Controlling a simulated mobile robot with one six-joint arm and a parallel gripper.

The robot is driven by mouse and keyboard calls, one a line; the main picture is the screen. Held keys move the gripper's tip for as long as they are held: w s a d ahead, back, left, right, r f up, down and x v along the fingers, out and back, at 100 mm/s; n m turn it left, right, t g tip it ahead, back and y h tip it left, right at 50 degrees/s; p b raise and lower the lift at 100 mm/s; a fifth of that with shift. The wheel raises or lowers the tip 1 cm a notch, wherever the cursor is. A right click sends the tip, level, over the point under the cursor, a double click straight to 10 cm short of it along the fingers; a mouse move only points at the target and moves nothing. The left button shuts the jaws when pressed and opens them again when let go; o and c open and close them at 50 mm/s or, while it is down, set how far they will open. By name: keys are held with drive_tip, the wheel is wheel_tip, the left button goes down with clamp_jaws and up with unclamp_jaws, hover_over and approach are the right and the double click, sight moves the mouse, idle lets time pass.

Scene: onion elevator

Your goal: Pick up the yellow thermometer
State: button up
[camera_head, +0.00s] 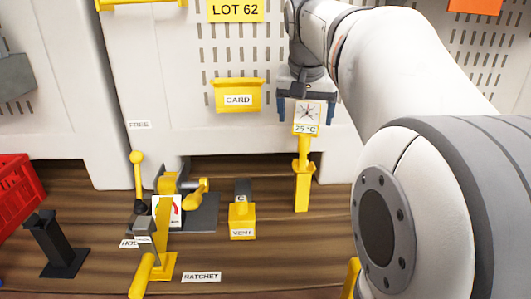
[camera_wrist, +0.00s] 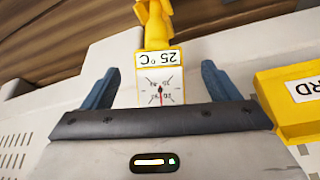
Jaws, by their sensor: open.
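The yellow thermometer (camera_head: 303,170) stands upright at the right of the wooden surface, with a square white dial and a "25 °C" label at its top. In the wrist view its dial (camera_wrist: 161,91) lies between my two blue fingers, with the yellow stem running away above it. My gripper (camera_head: 307,112) is open around the dial head, one finger on each side. In the wrist view gaps show between my gripper (camera_wrist: 156,88) fingers and the dial, so neither finger touches it.
A yellow card holder (camera_head: 237,97) is on the white perforated panel left of my gripper; it shows at the right in the wrist view (camera_wrist: 290,105). A yellow "VENT" block (camera_head: 242,221) and a yellow-handled ratchet device (camera_head: 152,252) stand to the left. A red crate (camera_head: 20,190) is far left.

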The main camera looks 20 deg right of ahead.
sight(306, 124)
drive_tip(key=shift+x, duration=0.95)
drive_tip(key=x, duration=0.5)
drive_tip(key=shift+w+d, duration=0.15)
drive_tip(key=shift+d, duration=0.1)
drive_tip(key=c, duration=1.5)
drive_tip(key=shift+r, duration=0.15)
